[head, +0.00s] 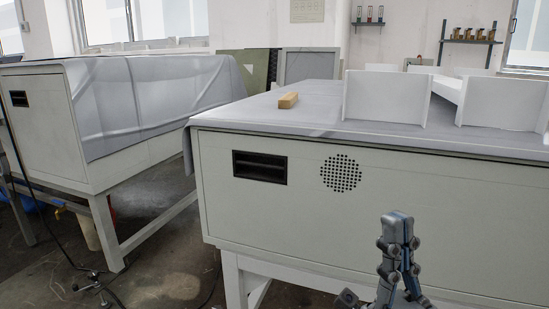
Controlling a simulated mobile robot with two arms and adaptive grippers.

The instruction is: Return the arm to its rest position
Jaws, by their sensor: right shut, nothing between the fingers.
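My right gripper (398,222) shows at the bottom right of the head view, pointing up. Its fingers are shut with nothing between them. It is in front of the pale cabinet-like bench (275,215), below the bench top's front edge. In the picture it overlaps the bench's front panel; I cannot tell how far apart they are. My left gripper is not in view.
A wooden block (288,100) lies on the grey cloth top of the bench. White panel holders (385,97) stand on its right part. A second covered bench (120,150) stands at left, with floor between. Cables (95,285) lie at bottom left.

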